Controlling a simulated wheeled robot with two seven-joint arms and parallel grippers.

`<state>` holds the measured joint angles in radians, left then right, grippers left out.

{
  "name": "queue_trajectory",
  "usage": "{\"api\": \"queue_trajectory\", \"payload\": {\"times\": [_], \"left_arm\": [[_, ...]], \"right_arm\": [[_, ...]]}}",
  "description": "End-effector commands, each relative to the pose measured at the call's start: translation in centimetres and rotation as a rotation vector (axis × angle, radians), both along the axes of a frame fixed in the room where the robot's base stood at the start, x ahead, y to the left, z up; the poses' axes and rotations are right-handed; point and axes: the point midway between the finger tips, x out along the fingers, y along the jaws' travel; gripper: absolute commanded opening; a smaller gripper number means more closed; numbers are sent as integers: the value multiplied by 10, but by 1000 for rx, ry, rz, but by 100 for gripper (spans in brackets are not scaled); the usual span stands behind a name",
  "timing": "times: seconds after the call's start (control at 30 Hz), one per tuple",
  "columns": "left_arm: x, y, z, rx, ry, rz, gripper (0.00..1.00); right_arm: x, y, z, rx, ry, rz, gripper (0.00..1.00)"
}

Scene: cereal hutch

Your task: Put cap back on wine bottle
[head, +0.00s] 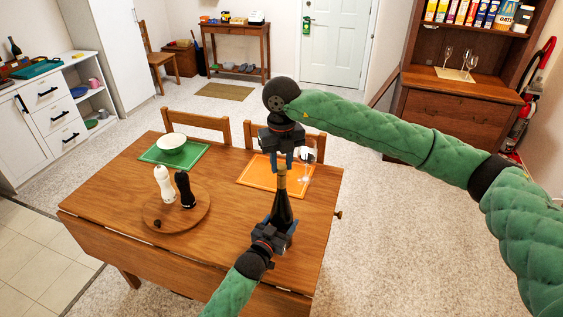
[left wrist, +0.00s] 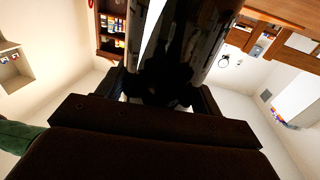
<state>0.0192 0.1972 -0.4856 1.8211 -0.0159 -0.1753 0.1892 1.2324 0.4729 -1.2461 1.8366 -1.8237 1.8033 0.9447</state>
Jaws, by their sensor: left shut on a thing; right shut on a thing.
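A dark wine bottle (head: 283,208) with a tan upper neck (head: 282,178) stands roughly upright above the front right of the table (head: 225,235). My left gripper (head: 273,229) is shut around the bottle's lower body. In the left wrist view the dark glossy bottle (left wrist: 185,45) lies between the fingers. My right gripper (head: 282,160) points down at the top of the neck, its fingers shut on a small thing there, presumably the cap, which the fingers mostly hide. I cannot tell whether the cap is seated on the neck or just above it.
A wine glass (head: 308,157) stands on the orange mat (head: 258,178), close behind my right gripper. White (head: 164,184) and black (head: 185,189) mills stand on a round wooden board (head: 180,219). The table's front left is clear.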

Motion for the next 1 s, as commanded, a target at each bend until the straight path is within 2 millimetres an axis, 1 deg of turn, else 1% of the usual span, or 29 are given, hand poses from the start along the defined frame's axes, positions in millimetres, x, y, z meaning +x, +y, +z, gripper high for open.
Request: {"api": "queue_trajectory", "payload": {"times": [0.1, 1.0], "left_arm": [[-1, -1, 0, 1, -2, -1, 2], [-1, -1, -1, 1, 0, -2, 2]], "right_arm": [[1, 0, 1, 3, -2, -169, 7], [1, -1, 0, 3, -1, -1469, 7]]}}
